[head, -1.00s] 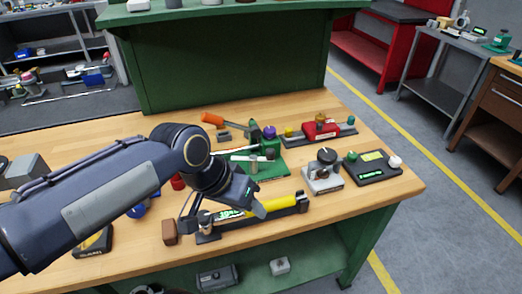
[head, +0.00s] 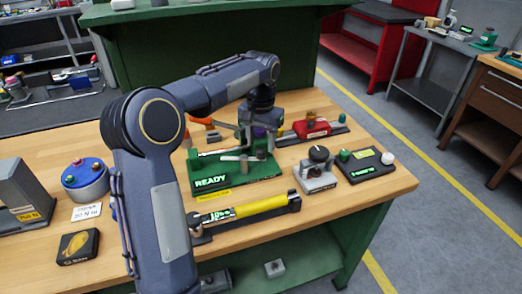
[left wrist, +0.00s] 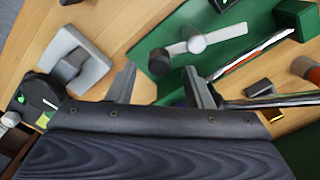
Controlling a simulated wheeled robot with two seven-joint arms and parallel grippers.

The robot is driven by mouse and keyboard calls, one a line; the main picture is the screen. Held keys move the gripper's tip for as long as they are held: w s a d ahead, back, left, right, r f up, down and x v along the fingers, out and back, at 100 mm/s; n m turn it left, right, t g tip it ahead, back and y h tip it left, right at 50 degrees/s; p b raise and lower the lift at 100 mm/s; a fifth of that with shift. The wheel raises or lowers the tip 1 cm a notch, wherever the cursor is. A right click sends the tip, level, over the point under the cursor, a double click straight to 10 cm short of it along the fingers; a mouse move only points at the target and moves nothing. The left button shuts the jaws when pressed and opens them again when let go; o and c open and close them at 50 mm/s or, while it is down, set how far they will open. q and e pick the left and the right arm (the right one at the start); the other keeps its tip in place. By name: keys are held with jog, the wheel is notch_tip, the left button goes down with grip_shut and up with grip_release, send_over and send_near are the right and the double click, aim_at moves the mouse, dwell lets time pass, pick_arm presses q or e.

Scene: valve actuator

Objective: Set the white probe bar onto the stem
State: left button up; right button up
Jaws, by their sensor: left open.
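The white probe bar (head: 240,157) lies across the green fixture marked READY (head: 236,183). In the left wrist view the pale bar (left wrist: 222,35) has a round hub, and a short dark round piece (left wrist: 160,62), possibly the stem, is at its left end. I cannot tell whether the two touch. My left gripper (head: 262,128) is above the back of the fixture, behind the bar. In the left wrist view its fingers (left wrist: 160,88) are apart with nothing between them. My right gripper is not in view.
A grey block with a dark knob (head: 317,168) and a black panel (head: 367,165) stand to the right. A red device (head: 312,128) is behind. A blue drum (head: 85,180) is at the left.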

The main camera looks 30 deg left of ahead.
aim_at(261, 149)
pick_arm(q)
jog(key=shift+f, duration=1.7)
jog(key=shift+c, duration=0.3)
jog(key=c, duration=0.9)
